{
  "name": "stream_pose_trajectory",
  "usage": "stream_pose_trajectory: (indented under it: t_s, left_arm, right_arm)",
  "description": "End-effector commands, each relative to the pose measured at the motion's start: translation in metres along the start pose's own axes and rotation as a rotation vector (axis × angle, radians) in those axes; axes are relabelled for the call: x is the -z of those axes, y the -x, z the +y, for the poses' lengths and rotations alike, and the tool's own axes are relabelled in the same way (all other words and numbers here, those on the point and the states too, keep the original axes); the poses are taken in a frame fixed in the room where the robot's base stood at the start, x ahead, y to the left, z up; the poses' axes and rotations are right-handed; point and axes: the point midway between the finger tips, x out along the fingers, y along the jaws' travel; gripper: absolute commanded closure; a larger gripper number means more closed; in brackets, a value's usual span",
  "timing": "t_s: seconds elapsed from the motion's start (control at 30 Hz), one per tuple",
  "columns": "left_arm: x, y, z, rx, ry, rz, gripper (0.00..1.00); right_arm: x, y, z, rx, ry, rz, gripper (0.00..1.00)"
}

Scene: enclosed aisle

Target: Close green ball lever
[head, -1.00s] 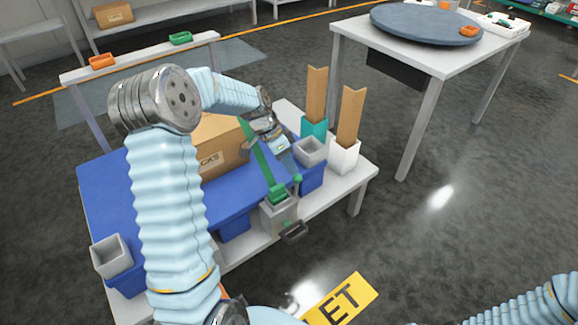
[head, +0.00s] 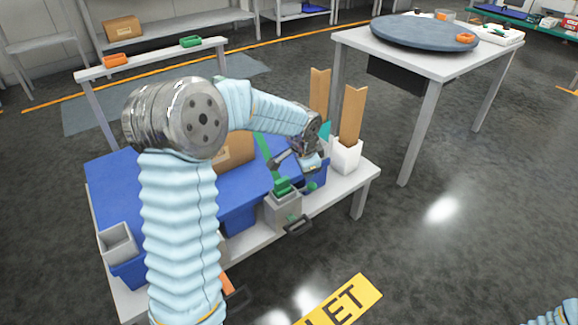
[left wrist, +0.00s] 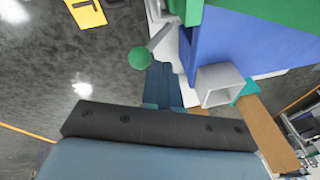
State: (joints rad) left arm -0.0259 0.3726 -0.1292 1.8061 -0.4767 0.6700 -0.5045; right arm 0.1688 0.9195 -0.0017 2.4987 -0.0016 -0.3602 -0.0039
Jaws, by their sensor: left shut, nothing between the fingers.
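The lever's green ball (left wrist: 139,58) sits on a thin grey rod in the left wrist view, close to the tip of my left gripper (left wrist: 160,68). I cannot tell whether they touch. In the head view, my shut, empty left gripper (head: 312,166) is just above the right end of the blue surface, beside the grey lever box (head: 283,211). My right gripper is out of view.
A white bin (head: 345,156) with tall brown boards stands right of my left gripper. A cardboard box (head: 236,150) lies behind my arm on the blue surface. A grey open bin (left wrist: 218,85) is near the gripper. A table (head: 425,60) stands at the back right; floor between is clear.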

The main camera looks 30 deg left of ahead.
Motion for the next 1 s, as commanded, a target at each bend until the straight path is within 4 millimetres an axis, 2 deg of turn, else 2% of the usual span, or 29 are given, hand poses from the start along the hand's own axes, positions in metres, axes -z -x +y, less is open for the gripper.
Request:
stream_pose_trajectory:
  t_s: [0.03, 0.3, 0.7, 1.0]
  left_arm:
    - [0.001, -0.006, 0.006, 0.022, -0.012, -0.004, 1.0]
    - [0.004, -0.015, 0.027, 0.171, -0.054, -0.042, 1.0]
    - [0.009, -0.03, 0.059, 0.181, -0.051, -0.046, 1.0]
    - [0.008, -0.04, 0.069, 0.181, -0.051, -0.047, 1.0]
  right_arm:
    - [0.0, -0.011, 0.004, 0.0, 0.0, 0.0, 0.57]
    - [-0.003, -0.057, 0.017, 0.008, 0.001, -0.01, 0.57]
    - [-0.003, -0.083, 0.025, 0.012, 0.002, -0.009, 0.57]
    - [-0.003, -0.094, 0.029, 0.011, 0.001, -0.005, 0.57]
